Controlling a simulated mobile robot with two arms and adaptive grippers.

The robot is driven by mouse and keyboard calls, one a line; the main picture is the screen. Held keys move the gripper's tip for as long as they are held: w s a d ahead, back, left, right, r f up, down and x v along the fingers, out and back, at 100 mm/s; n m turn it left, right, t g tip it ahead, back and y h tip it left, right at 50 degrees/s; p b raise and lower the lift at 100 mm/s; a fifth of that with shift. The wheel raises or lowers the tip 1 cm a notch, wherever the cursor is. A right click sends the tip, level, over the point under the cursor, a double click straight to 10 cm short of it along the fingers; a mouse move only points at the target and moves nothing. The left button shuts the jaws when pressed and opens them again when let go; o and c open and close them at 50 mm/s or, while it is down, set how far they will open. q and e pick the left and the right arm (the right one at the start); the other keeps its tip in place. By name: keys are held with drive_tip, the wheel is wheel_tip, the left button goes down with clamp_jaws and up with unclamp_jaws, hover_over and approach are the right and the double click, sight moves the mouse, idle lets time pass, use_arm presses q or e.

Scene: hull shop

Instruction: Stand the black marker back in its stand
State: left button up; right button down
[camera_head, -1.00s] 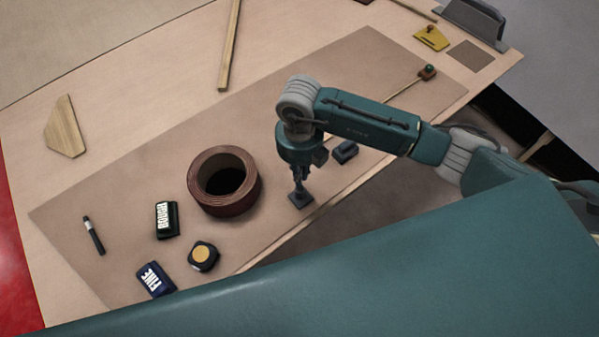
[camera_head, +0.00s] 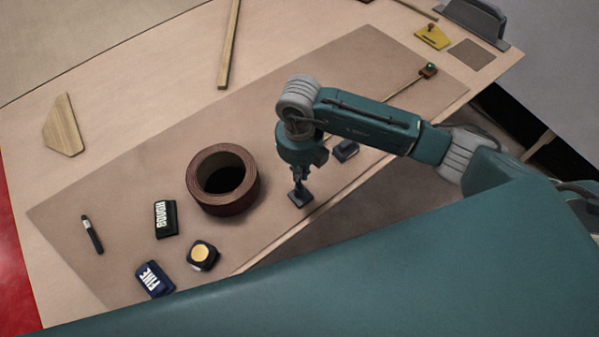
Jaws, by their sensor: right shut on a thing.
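My right gripper (camera_head: 300,177) points down and is shut at the front edge of the brown mat, right of the brown ring. It is shut on a slim dark thing, which looks like the black marker, mostly hidden by the fingers. A small dark square base (camera_head: 300,199), which looks like the stand, is directly below the fingertips. I cannot tell how deep the marker sits in it. Another dark pen-like thing (camera_head: 92,234) with a pale band lies on the mat at the far left. My left gripper is not in view.
The brown ring (camera_head: 240,193) is close left of my gripper. A dark block (camera_head: 345,150) is close to its right. A ROUGH block (camera_head: 166,219), a FINE block (camera_head: 154,279) and a yellow-topped thing (camera_head: 202,255) lie left.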

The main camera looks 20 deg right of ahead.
drive_tip(key=shift+f+b, duration=0.25)
drive_tip(key=shift+b, duration=0.05)
idle(0.4)
drive_tip(key=c, duration=1.8)
unclamp_jaws()
drive_tip(key=shift+o, duration=0.2)
wheel_tip(320, 180, up, 12)
drive_tip(key=shift+r, duration=0.1)
